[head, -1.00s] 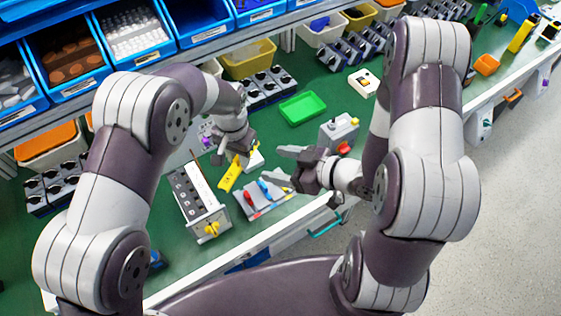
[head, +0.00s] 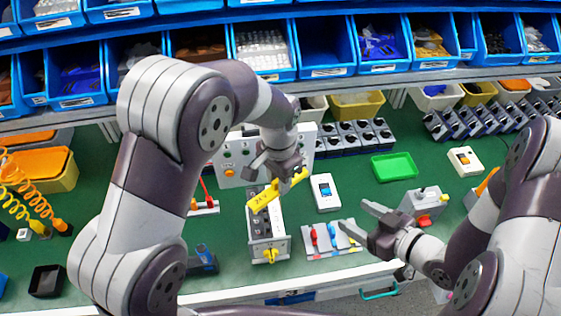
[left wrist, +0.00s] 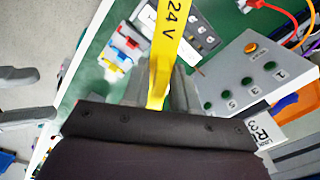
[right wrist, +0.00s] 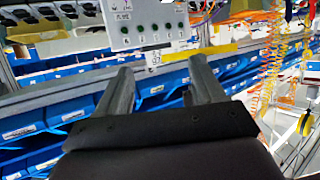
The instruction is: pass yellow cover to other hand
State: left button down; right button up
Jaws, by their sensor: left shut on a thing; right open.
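The yellow cover (head: 262,199) is a flat strip marked "24 V". My left gripper (head: 290,182) is shut on one end of it and holds it tilted above the grey switch box. In the left wrist view the cover (left wrist: 167,45) extends out from between the fingers. My right gripper (head: 364,220) is open and empty, to the right of the cover and apart from it. In the right wrist view its two fingers (right wrist: 158,92) are spread with nothing between them.
The grey switch box (head: 284,240) with a yellow knob stands below the cover. A plate with red and blue levers (head: 332,252) and a white blue-switch box (head: 325,191) lie beside it. A button panel (head: 232,166) stands behind. A green tray (head: 394,166) lies at right.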

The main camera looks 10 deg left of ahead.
pick_arm(q)
jog(key=f, duration=0.1)
jog(key=s+f, duration=0.1)
jog(key=f, duration=0.1)
jog(key=shift+s+d, duration=0.15)
jog(key=shift+d, duration=0.15)
jog(key=shift+f, duration=0.3)
jog(key=shift+s+a, duration=0.1)
jog(key=shift+a, duration=0.05)
pick_arm(e)
jog(key=s+a+r+n+g, duration=0.1)
jog(key=s+a+r+n, duration=0.15)
jog(key=a+r, duration=0.55)
pick_arm(q)
jog(key=shift+d, duration=0.2)
pick_arm(e)
jog(key=shift+m, duration=0.95)
jog(key=x, duration=0.4)
jog(key=f+x, duration=0.1)
jog(key=x, duration=0.8)
jog(key=shift+s+d+f, duration=0.15)
jog(key=shift+d+f, duration=0.1)
jog(key=shift+d, duration=0.1)
jog(key=c, duration=1.1)
pick_arm(q)
jog(key=c, duration=0.8)
grip_release()
pick_arm(e)
jog(key=shift+r, duration=0.1)
